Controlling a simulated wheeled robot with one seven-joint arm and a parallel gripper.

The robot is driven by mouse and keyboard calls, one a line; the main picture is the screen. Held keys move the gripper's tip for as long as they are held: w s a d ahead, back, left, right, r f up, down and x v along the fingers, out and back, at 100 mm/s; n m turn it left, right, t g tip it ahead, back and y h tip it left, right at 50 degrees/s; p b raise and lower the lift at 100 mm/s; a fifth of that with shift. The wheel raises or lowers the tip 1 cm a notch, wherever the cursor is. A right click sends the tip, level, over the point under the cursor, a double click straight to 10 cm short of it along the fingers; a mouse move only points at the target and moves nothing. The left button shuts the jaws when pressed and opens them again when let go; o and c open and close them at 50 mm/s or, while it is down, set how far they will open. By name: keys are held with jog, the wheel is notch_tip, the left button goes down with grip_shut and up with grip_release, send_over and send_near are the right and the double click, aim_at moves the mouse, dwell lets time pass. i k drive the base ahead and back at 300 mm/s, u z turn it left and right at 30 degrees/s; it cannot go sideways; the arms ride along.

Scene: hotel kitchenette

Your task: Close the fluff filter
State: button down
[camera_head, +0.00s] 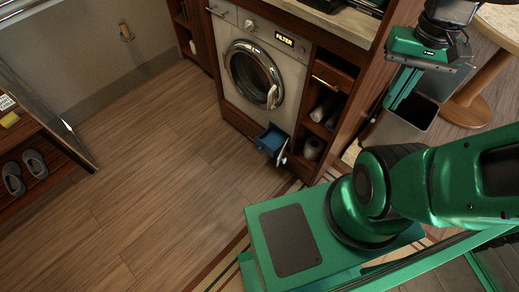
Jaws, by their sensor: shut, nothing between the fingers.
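The washing machine (262,60) stands under the counter, and its display (284,39) reads "FILTER". At its lower right corner a blue filter piece (269,140) sticks out from the front. A small whitish flap or cap (283,152) stands out beside it; its exact join to the machine is too small to tell. My gripper (397,92) is at the upper right, raised well above the floor and far to the right of the filter. It is shut and empty, touching nothing that I can see.
The round machine door (253,75) looks shut. Right of the machine is a wooden shelf unit (331,89) with rolls. A dark bin (406,117) and a round table (493,25) stand farther right. The wooden floor (165,165) in front is clear.

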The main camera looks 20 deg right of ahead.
aim_at(272, 139)
jog(key=u, duration=0.95)
jog(key=k, duration=1.15)
jog(key=z, duration=0.6)
jog(key=i, duration=1.4)
jog(key=u, duration=0.05)
